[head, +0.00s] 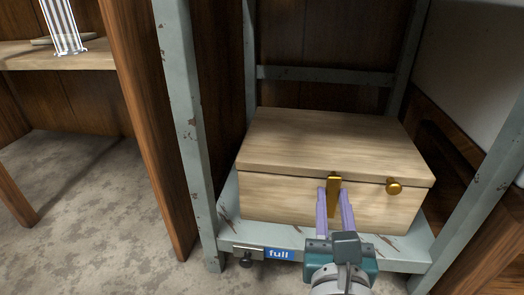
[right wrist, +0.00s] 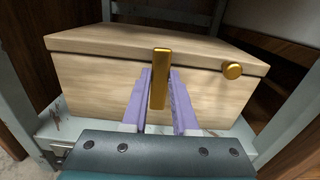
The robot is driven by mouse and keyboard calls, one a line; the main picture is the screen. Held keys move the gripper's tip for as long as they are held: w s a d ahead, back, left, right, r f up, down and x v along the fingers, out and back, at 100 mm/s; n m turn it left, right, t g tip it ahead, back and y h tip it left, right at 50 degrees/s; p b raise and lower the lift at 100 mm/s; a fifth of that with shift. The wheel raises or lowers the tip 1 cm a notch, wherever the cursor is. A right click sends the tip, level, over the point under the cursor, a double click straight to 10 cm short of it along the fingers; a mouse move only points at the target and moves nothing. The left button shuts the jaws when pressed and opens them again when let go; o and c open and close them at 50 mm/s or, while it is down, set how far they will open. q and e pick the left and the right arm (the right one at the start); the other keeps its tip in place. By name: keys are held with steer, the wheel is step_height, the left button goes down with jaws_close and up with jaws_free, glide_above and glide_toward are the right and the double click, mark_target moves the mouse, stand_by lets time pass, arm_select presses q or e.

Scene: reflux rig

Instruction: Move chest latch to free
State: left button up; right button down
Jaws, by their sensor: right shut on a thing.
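The wooden chest (head: 285,213) sits with its lid closed on the lower shelf of a grey-green metal frame. Its brass latch (head: 334,183) is a narrow upright bar on the front, crossing the seam between lid and box. My right gripper (head: 334,192) is in front of the chest, its two purple fingers on either side of the latch's lower part and shut on it. The right wrist view shows the latch (right wrist: 160,78) upright between the fingers (right wrist: 160,98). My left gripper is not in view.
A round brass knob (head: 393,186) is on the chest's front, right of the latch. A blue "full" label (head: 279,254) and a small dark knob (head: 246,262) are on the shelf's front edge. Frame posts (head: 190,130) stand on both sides. A wooden shelf (head: 60,58) is at the left.

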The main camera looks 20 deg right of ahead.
steer(key=shift+w+a+n, duration=0.1)
steer(key=shift+a+n, duration=0.1)
steer(key=shift+n, duration=0.3)
steer(key=c, duration=0.7)
jaws_free()
steer(key=shift+s+a, duration=0.2)
steer(key=shift+s, duration=0.2)
steer(key=p+v, duration=0.2)
steer(key=v, duration=0.7)
steer(key=shift+a, duration=0.1)
